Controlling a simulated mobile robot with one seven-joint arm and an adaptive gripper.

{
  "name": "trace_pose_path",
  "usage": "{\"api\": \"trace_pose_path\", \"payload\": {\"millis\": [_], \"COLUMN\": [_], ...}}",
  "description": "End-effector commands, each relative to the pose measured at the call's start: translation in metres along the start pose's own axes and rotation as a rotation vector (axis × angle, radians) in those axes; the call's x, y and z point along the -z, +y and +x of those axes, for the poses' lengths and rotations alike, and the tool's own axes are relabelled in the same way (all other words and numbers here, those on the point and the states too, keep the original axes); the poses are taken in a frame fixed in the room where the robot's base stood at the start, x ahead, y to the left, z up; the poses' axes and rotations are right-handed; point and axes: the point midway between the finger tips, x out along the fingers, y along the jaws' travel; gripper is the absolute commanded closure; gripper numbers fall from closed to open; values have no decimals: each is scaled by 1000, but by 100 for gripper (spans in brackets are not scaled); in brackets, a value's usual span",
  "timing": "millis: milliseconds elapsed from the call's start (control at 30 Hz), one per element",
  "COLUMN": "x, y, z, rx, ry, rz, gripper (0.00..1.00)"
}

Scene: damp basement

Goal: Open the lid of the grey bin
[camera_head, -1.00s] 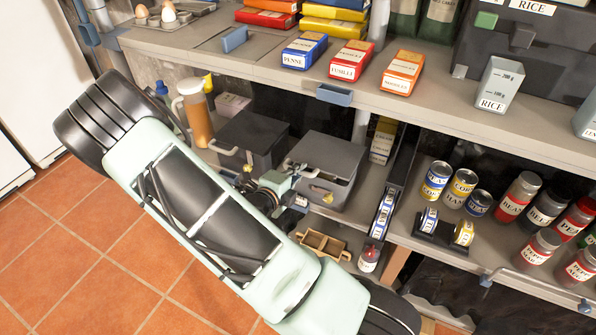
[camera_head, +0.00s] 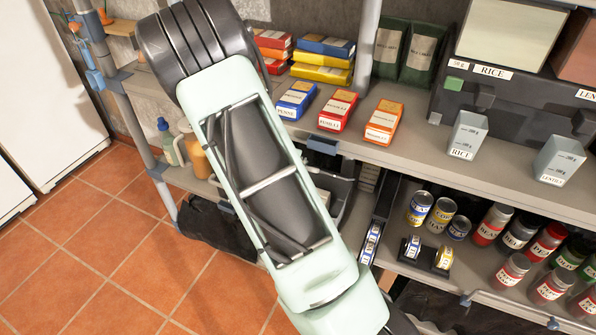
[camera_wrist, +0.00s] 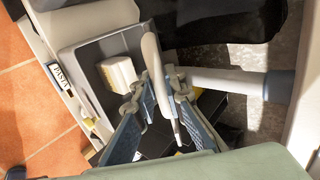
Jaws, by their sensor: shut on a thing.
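The grey bin (camera_wrist: 75,58) is open at the top in the wrist view, and a cream block (camera_wrist: 118,72) shows inside it. A pale curved handle (camera_wrist: 151,50) stands between the two blue-grey fingers of my gripper (camera_wrist: 158,88). The gripper is shut on this handle. The lid itself is hard to make out, as it is mostly hidden by the handle, the fingers and shadow. In the head view my arm covers most of the bin, and only a small grey part (camera_head: 347,204) shows beside it. My gripper is hidden there.
A shelf board (camera_head: 440,165) with food boxes runs above the bin. Cans (camera_head: 420,207) and jars stand on the lower shelf to the right. A pale post (camera_wrist: 225,82) is close to the fingers. The tiled floor is clear.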

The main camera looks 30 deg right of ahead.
Motion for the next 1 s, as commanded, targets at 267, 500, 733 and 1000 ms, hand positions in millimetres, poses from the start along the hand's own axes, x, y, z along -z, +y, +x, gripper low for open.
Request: {"api": "trace_pose_path", "payload": {"millis": [267,500,733,1000], "x": [0,0,0,0], "y": [-8,-8,-8,-7], "z": [0,0,0,0], "rx": [5,5,4,3], "ry": [-1,0,0,0], "rz": [0,0,0,1], "gripper": [100,100,72,72]}}
